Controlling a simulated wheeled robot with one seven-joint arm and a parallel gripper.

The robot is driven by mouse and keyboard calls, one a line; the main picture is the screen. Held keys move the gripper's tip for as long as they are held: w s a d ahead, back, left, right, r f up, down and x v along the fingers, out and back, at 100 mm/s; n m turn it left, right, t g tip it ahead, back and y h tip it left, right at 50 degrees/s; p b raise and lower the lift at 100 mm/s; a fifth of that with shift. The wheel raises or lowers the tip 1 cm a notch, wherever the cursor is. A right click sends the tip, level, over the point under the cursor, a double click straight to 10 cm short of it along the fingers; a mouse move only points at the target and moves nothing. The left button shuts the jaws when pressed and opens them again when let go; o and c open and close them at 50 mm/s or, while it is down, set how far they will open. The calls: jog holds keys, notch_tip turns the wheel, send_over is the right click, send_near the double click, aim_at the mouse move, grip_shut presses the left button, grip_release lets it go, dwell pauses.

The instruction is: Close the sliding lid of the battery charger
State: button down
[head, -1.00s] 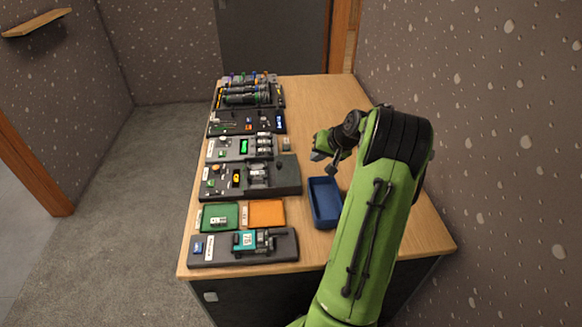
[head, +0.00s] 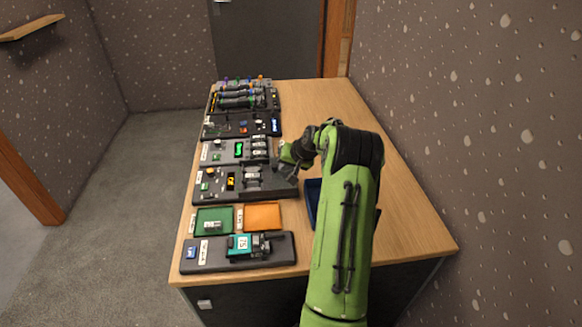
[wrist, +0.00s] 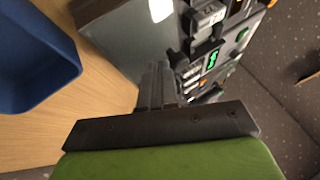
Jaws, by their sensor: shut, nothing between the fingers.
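Which is the battery charger I cannot tell for sure, and no lid stands out clearly. My gripper (head: 277,164) is shut and empty, at the right ends of these two units. In the wrist view my fingers (wrist: 155,88) point past a large grey slab (wrist: 125,45), with the green-display unit (wrist: 212,60) just right of them. Whether they touch anything is unclear.
A blue tray (head: 312,198) is partly hidden behind my arm. Green (head: 213,220) and orange (head: 262,216) trays and a unit with a teal block (head: 243,246) lie nearer. The table's far right is clear.

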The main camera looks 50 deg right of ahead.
send_over(252, 184)
jog(key=shift+s, duration=0.15)
dwell(0.4)
